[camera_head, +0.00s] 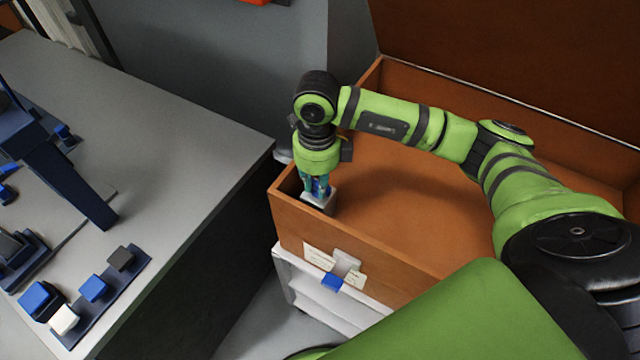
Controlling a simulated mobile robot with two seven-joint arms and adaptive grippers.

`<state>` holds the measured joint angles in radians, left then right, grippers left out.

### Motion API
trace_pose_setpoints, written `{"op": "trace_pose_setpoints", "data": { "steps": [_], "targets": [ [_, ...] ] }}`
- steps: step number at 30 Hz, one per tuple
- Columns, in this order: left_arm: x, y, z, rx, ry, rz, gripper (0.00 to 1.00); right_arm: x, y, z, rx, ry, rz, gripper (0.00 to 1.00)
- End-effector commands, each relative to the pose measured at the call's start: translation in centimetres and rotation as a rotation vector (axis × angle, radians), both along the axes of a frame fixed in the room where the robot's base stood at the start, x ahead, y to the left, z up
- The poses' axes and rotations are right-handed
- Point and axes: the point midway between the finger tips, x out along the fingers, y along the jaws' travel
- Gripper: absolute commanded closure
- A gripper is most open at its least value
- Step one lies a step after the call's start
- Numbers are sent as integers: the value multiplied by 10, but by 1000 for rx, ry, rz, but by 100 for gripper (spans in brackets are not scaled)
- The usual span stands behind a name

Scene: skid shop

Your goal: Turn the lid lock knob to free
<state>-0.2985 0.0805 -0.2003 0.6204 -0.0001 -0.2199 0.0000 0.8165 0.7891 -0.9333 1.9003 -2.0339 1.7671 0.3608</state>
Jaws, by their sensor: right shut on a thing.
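My right gripper (317,188) points down inside the near left corner of the brown wooden box (360,254). It is shut on a small grey block-like piece (320,202), partly hidden by the fingers; I cannot tell whether this piece is the lock knob. A brown panel (520,55), which looks like the raised lid, stands behind the box. A pale latch plate (346,264) with a blue tab (332,282) sits on the box's front wall. No piece is clearly recognisable as the lid lock knob. My left gripper is not in view.
A grey table (190,140) stands at the left, with a dark blue frame (62,165) and a strip of small blue, white and dark blocks (93,288). A white cabinet (310,290) is under the box. My right arm spans the box.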

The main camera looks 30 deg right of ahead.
Motion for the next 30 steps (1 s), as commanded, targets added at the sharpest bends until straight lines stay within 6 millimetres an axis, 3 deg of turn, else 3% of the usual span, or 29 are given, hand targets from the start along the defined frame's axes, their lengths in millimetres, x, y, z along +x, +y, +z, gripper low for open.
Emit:
{"op": "trace_pose_setpoints", "data": {
  "steps": [7,21,30],
  "targets": [
    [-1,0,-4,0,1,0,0,3,-5,0,-12,-7,17,98],
    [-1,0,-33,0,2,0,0,3,-8,0,-17,-9,325,98],
    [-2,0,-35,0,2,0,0,2,-8,3,-16,-6,388,98]
  ]
}}
